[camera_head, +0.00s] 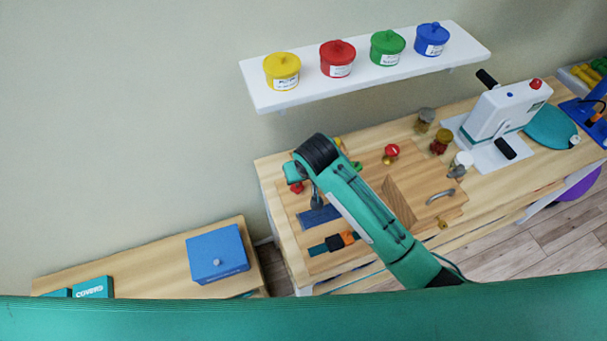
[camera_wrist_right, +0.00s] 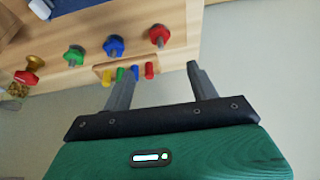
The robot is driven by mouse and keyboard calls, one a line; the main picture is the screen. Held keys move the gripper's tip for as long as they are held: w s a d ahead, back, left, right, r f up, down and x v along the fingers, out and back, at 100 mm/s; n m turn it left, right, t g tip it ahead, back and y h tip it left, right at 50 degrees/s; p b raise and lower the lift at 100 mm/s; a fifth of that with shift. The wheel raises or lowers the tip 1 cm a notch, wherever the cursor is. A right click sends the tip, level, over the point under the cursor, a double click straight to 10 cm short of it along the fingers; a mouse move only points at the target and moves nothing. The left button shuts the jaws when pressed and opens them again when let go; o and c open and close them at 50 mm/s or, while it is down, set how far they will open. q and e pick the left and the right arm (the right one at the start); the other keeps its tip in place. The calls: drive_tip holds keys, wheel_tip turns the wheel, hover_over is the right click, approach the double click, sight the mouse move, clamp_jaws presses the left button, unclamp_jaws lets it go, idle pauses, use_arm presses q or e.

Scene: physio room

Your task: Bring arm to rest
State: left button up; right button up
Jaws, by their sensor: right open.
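My right arm (camera_head: 375,220), green with a dark joint, reaches from the lower right over the wooden activity board (camera_head: 455,210) on the table. Its gripper is mostly hidden behind the arm in the head view. In the right wrist view my right gripper (camera_wrist_right: 150,72) is open, with its two grey fingers wide apart and nothing held. Beyond the fingertips is a wooden block with small coloured pegs (camera_wrist_right: 134,73), near green, blue and red knobs (camera_wrist_right: 160,35). My left gripper is not in view.
A white shelf (camera_head: 365,85) with several coloured lidded pots hangs above the table. A white device (camera_head: 505,112) and small jars (camera_head: 441,141) stand at the right of the table. A blue box (camera_head: 217,254) sits on a low bench at the left.

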drive_tip(key=shift+s, duration=0.1)
idle(0.5)
drive_tip(key=s+d+m+h, duration=0.1)
drive_tip(key=s+d, duration=0.9)
drive_tip(key=s, duration=0.3)
drive_tip(key=s+d, duration=1.1)
drive_tip(key=s, duration=0.3)
wheel_tip(320, 180, down, 34)
drive_tip(key=g+b, duration=0.2)
drive_tip(key=b, duration=0.1)
drive_tip(key=s+d+f+g+b, duration=0.1)
drive_tip(key=s+d+f, duration=0.2)
drive_tip(key=s+f, duration=1.6)
drive_tip(key=shift+s+f+b, duration=0.2)
drive_tip(key=shift+f+b, duration=0.1)
drive_tip(key=shift+f, duration=0.6)
